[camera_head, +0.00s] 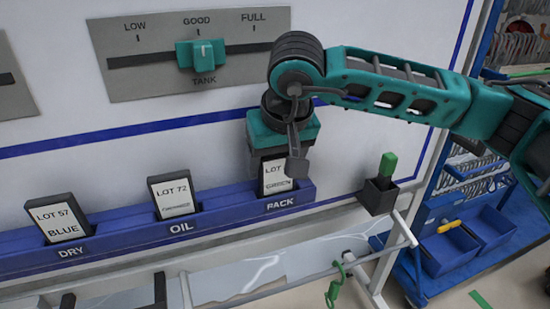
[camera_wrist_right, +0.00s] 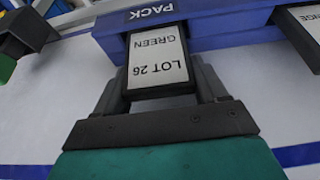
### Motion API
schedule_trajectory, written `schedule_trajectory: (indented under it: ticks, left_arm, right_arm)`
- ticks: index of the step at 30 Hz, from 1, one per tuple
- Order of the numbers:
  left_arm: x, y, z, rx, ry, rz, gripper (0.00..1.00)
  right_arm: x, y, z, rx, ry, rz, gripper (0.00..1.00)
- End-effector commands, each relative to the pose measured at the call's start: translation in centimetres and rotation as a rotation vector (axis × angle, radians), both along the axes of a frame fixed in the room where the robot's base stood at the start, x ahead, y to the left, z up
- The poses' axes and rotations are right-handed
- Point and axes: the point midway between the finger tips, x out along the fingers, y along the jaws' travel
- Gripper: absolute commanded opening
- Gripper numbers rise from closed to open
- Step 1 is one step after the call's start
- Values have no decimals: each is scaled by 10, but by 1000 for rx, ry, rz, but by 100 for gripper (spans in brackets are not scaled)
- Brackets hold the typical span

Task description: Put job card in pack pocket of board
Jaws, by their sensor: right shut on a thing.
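The job card, marked LOT 26 GREEN in the right wrist view (camera_wrist_right: 158,62), stands at the PACK pocket (camera_head: 280,204) of the board. It also shows in the head view (camera_head: 276,180), its top hidden by my gripper. Its lower end meets the blue rail and appears to sit inside the pocket; the depth is hidden. My right gripper (camera_head: 277,162) is above the pocket with its fingers on both sides of the card, shut on it. My left gripper is not in view.
The LOT 72 card (camera_head: 174,195) stands in the OIL pocket and the LOT 57 BLUE card (camera_head: 59,217) in the DRY pocket. A dark holder (camera_head: 379,196) with a green piece is right of the rail. A TANK slider (camera_head: 201,54) is above.

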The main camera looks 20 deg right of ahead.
Motion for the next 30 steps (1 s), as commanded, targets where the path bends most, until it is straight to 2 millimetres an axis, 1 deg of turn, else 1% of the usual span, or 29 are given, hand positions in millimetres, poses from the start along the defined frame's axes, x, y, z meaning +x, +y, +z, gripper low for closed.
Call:
schedule_trajectory:
  ticks: [1, 8, 15, 19, 20, 23, 30]
  left_arm:
    - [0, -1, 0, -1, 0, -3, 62]
    - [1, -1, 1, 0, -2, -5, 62]
    - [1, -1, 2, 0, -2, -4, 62]
    - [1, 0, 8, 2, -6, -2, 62]
    - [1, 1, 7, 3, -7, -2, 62]
    - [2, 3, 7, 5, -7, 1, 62]
    - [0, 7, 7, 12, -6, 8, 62]
  right_arm:
    - [0, 0, -1, 0, 0, 0, 75]
    - [0, 0, 0, 0, 0, 0, 97]
    - [0, 0, 0, 0, 0, 0, 97]
    - [0, 0, 7, 0, -1, 0, 97]
    - [-2, 0, 10, 1, -3, 0, 97]
    - [-8, 0, 27, 2, -5, 0, 97]
    - [-29, -1, 77, 1, -5, 0, 97]
